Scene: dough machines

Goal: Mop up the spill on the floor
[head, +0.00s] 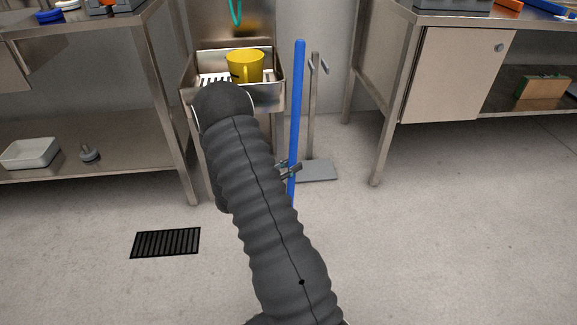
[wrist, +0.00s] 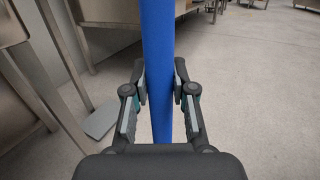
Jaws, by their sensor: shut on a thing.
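A blue pole (head: 297,100), seemingly the mop's handle, stands nearly upright in front of the back wall. My gripper (head: 290,170) is closed around it, partway down the pole. In the wrist view the blue pole (wrist: 158,60) runs vertically between the two fingers of my gripper (wrist: 159,85), which press on it from both sides. The pole's lower end and any mop head are hidden behind my arm in the head view. No spill shows on the visible floor (head: 440,260).
A metal stand (head: 315,110) with a grey base plate (head: 317,171) is just behind the pole. A steel sink (head: 276,95) holds a yellow bucket (head: 245,66). Steel tables flank both sides. A black floor drain (head: 166,242) lies at left. Floor at right front is clear.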

